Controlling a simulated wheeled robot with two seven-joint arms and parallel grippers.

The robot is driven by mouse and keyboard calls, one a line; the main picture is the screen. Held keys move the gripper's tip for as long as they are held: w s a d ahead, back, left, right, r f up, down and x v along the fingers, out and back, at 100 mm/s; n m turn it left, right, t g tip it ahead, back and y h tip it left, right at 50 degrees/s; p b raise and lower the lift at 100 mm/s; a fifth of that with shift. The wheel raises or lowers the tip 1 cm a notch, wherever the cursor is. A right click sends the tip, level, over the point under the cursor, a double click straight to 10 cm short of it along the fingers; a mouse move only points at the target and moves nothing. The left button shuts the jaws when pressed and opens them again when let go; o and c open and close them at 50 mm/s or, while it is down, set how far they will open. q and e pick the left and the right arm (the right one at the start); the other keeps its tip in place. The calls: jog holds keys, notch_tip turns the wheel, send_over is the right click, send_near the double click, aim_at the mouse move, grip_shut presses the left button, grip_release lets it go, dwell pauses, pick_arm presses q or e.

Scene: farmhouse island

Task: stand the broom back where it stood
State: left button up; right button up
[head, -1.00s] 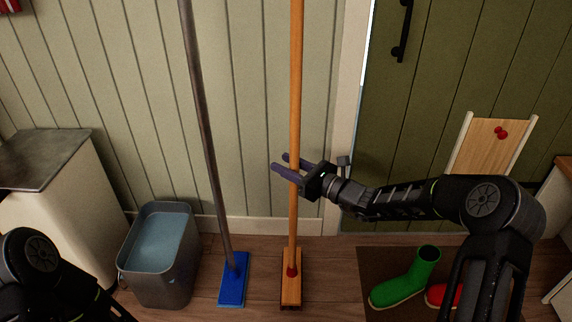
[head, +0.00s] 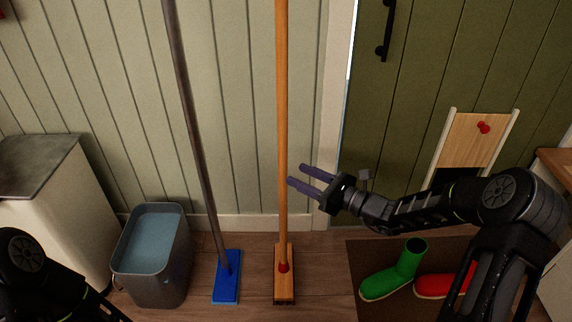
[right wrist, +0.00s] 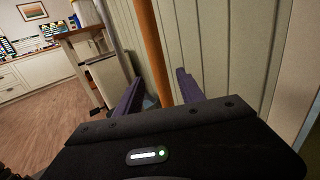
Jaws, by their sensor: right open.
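The broom (head: 282,130) has an orange wooden handle and a wooden head with a red collar. It stands upright by the panelled wall, its head on the floor. My right gripper (head: 303,175) is open and empty, just to the right of the handle, its fingers pointing toward it. In the right wrist view the handle (right wrist: 152,50) shows beyond the open fingers, apart from them as far as I can tell. My left gripper is not in view; only part of my left arm shows at the lower left.
A grey-handled mop with a blue head (head: 227,278) leans left of the broom. A grey bucket (head: 183,270) of water stands further left, beside a cream cabinet (head: 60,215). Green (head: 398,275) and red (head: 436,287) boots lie on a dark mat at right, before a green door (head: 430,80).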

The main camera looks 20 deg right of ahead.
jog(key=v, duration=0.3)
jog(key=shift+a, duration=0.1)
dwell(0.7)
jog(key=s+a+f+n+g+h, duration=0.1)
jog(key=s+a+f+n+g, duration=0.5)
jog(key=s+f, duration=0.35)
jog(key=s+a+f+n+g+h, duration=0.1)
jog(key=s+a+f+n+g, duration=0.3)
jog(key=s+a+f, duration=0.55)
jog(key=s+f+n+g+h, duration=0.2)
jog(key=s+f+n+h, duration=0.4)
jog(key=s+f+n, duration=0.5)
jog(key=n, duration=0.4)
jog(key=shift+d+f+n, duration=0.3)
jog(key=shift+d+f, duration=0.1)
